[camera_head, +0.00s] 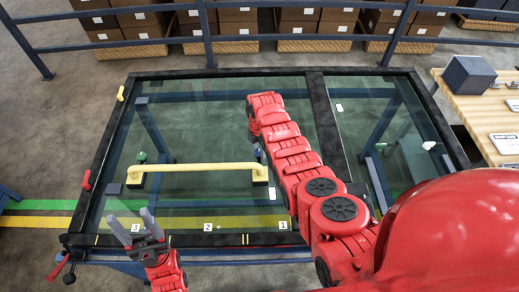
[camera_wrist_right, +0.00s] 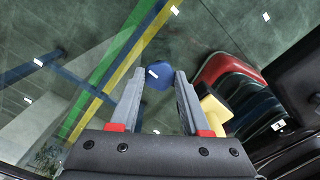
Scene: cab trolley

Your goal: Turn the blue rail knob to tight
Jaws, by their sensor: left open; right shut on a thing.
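The blue rail knob (camera_wrist_right: 158,75) shows in the right wrist view, with a short white mark on its face. My right gripper (camera_wrist_right: 160,84) is shut on it, one grey finger on each side. In the head view the yellow rail (camera_head: 198,167) lies across the glass, and my right arm covers most of the area at its right end, so the grip is largely hidden there. My left gripper (camera_head: 129,217) is open and empty, near the front left corner of the glass, by the label 3.
The glass top has a dark frame (camera_head: 105,140) and a dark crossbar. A small green knob (camera_head: 141,157) is near the rail's left end. A red handle (camera_head: 86,180) sits on the left edge. A dark blue box (camera_head: 468,75) stands on a wooden table at right.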

